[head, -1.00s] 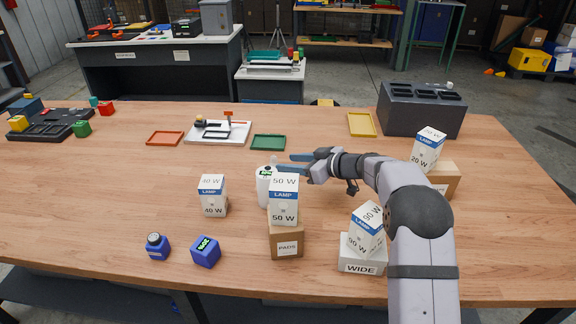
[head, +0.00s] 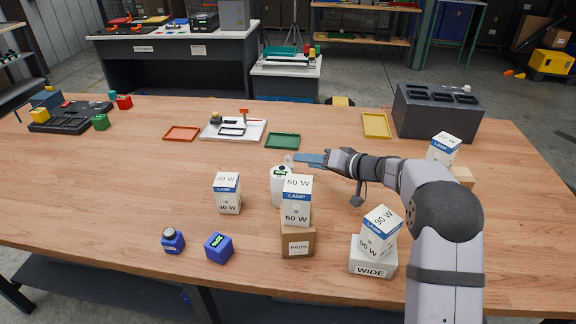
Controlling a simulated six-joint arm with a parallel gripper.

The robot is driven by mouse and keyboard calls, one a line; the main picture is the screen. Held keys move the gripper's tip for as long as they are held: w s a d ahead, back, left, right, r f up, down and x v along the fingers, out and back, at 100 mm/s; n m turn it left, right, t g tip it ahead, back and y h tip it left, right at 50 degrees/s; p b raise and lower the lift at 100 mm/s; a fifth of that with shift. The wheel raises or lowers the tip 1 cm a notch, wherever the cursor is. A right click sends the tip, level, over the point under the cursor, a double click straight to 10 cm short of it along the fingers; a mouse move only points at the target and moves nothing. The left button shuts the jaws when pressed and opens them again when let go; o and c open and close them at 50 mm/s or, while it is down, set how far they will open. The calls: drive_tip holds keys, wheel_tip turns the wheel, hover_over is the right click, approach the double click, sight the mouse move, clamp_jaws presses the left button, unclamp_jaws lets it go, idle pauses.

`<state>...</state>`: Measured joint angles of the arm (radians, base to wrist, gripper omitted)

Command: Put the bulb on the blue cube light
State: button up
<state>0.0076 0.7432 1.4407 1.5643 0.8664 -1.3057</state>
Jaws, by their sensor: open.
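A blue cube (head: 219,248) with a green display on its face sits at the front left of the table. A blue block with a round grey top (head: 172,240) sits just left of it. A white cylinder (head: 280,187) with a green label stands partly behind the 50 W lamp box. A small pale piece, possibly the bulb (head: 288,160), shows at its top; it is too small to be sure. My gripper (head: 300,159), with blue fingers, is open just right of this piece. I cannot tell whether it touches it.
Lamp boxes stand nearby: 40 W (head: 228,194), 50 W (head: 296,202) on a PADS box (head: 298,241), and 90 W (head: 379,232) on a WIDE box (head: 372,262). A green tray (head: 283,141) lies behind. The table's left middle is clear.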

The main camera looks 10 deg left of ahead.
sight(291, 162)
drive_tip(key=m, duration=0.5)
drive_tip(key=shift+s+d+f, duration=0.1)
drive_tip(key=shift+s+f, duration=0.15)
drive_tip(key=m, duration=0.2)
drive_tip(key=shift+f+m, duration=0.2)
drive_tip(key=shift+m, duration=0.2)
drive_tip(key=m, duration=0.7)
drive_tip(key=shift+s+f, duration=0.1)
drive_tip(key=shift+f, duration=0.15)
drive_tip(key=m, duration=0.6)
drive_tip(key=shift+d+m, duration=0.1)
drive_tip(key=shift+m, duration=0.2)
drive_tip(key=m, duration=0.6)
drive_tip(key=shift+w+p+x, duration=0.15)
drive_tip(key=shift+p+x, duration=0.55)
drive_tip(key=shift+x, duration=1.15)
drive_tip(key=shift+w+p+x, duration=0.15)
drive_tip(key=shift+p+x, duration=0.5)
drive_tip(key=shift+x, duration=1.2)
drive_tip(key=shift+d, duration=0.15)
drive_tip(key=shift+c, duration=0.2)
clamp_jaws()
